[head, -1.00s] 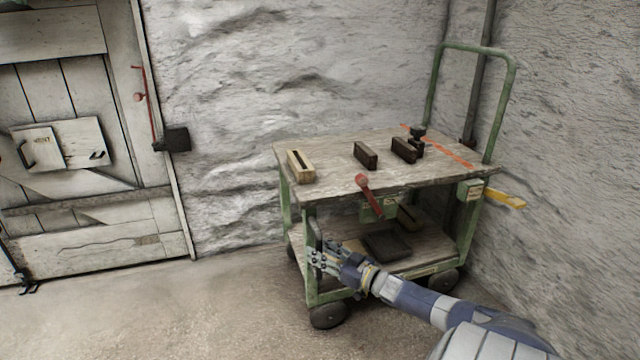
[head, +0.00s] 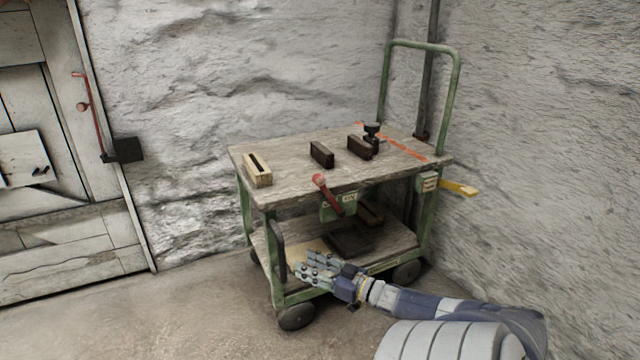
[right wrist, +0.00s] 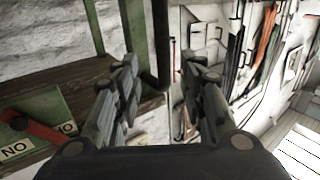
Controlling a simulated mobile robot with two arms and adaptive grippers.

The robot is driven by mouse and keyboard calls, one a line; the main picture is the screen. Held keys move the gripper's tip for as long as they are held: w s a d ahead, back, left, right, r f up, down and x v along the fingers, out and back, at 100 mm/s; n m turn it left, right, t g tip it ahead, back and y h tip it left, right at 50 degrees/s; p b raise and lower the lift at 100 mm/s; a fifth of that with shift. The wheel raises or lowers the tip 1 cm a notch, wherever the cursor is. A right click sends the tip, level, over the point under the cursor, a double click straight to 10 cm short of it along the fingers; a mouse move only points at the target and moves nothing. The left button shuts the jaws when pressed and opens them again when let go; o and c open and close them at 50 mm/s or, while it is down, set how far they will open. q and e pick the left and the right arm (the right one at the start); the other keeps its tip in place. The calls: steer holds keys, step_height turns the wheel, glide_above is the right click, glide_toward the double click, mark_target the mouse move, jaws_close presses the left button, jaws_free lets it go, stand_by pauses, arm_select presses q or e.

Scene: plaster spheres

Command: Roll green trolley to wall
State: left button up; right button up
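The green trolley (head: 247,205) stands near the right rock wall, its wooden top (head: 290,180) level and its tall green push bar (head: 457,100) at the right. A dark upright grab handle (head: 279,250) is fixed at its near left corner. My right gripper (head: 308,270) is just right of this handle in the head view, in front of the lower shelf. In the right wrist view my right gripper (right wrist: 160,100) has its fingers apart and empty, with the dark handle (right wrist: 160,45) ahead between them. A red lever (head: 326,193) sits on a green box marked ON. My left gripper is out of view.
Several small blocks (head: 321,154) and a dark knob lie on the trolley top. A yellow bar (head: 459,188) sticks out at its right. The rock wall (head: 550,150) is close on the right. A white plank door (head: 75,250) stands left, with open floor before it.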

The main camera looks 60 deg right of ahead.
steer(key=shift+s, duration=1.55)
